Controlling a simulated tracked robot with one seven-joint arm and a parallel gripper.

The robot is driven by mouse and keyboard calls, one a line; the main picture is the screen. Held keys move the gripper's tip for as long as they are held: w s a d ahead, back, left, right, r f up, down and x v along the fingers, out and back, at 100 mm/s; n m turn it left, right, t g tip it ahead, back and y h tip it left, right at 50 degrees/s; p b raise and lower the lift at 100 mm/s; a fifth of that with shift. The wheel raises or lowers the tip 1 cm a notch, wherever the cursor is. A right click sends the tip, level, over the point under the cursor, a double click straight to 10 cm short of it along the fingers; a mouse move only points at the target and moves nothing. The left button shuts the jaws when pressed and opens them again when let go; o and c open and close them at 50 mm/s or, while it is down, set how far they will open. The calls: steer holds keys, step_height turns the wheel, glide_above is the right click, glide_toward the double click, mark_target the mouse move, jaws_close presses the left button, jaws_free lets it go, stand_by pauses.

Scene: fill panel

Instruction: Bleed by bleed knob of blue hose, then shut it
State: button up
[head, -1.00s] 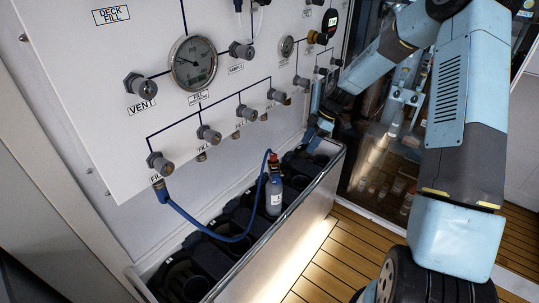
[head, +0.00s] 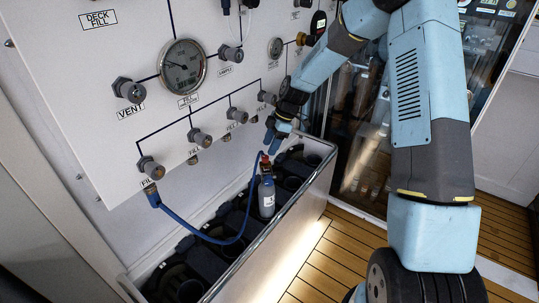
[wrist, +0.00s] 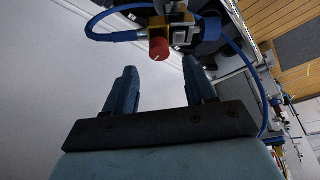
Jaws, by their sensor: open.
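The blue hose (head: 200,236) runs from a fitting under the leftmost fill valve, dips over the trough and rises to the bottle top. A grey bottle (head: 267,198) stands upright in the trough with a red bleed knob (head: 265,163) at its top. In the wrist view the red knob (wrist: 159,48) sits on a brass block just beyond my fingertips, between them and apart from both. The blue hose (wrist: 118,37) joins that block from the left. My gripper (head: 276,138) is open and empty, above and slightly right of the knob in the head view; it also shows in the wrist view (wrist: 160,78).
The white panel (head: 90,75) carries a round gauge (head: 184,66), a vent knob (head: 128,89) and several fill valves. The trough (head: 297,205) below has a raised metal rim and several dark holders. Open wooden floor lies to the right.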

mark_target(265, 157)
steer(key=shift+x, duration=2.5)
steer(key=shift+d, duration=0.1)
steer(key=shift+c, duration=0.3)
